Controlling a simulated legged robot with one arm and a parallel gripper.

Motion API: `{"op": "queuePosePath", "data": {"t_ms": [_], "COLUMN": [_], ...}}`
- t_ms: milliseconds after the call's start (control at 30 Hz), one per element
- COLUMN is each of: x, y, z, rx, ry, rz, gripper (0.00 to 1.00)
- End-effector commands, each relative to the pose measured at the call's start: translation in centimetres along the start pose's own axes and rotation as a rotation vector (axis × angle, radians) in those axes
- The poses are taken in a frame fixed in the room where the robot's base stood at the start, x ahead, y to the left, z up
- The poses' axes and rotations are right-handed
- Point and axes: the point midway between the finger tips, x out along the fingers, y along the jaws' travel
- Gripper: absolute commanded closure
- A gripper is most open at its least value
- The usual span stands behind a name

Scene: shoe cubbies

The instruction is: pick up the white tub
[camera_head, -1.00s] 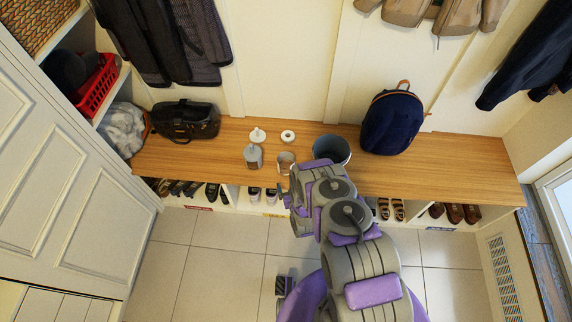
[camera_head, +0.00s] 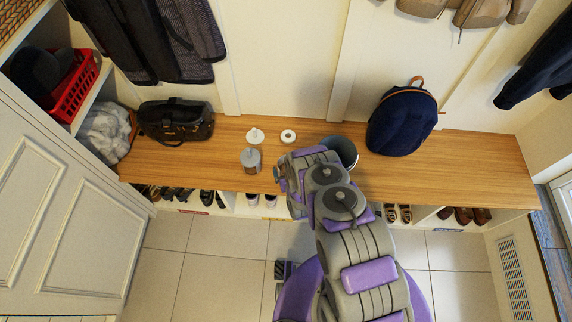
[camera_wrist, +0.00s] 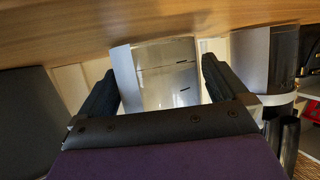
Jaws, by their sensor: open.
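The white tub (camera_wrist: 168,75) stands in the middle of the wrist view, pale with small dark marks on its side. The two dark fingers of my gripper (camera_wrist: 160,68) are open, one on each side of it. I cannot tell whether either finger touches it.
On the wooden bench (camera_head: 220,165), a grey lidded canister (camera_head: 251,160) stands left of my gripper and a dark bin (camera_head: 343,150) right. Two white round items (camera_head: 255,136) (camera_head: 288,136) lie behind. A black bag (camera_head: 175,122) and blue backpack (camera_head: 402,122) sit farther out.

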Motion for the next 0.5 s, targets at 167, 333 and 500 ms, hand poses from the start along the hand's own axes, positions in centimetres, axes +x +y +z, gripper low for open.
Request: {"op": "queuePosePath", "data": {"t_ms": [167,333,500], "x": [0.19,0.21,0.23], "y": [-0.09,-0.13,-0.14], "z": [0.32,0.29,0.30], "rx": [-0.001,-0.002,-0.002], "ry": [0.000,-0.001,-0.002], "rz": [0.000,0.001,0.001], "gripper": [0.00,0.05,0.21]}}
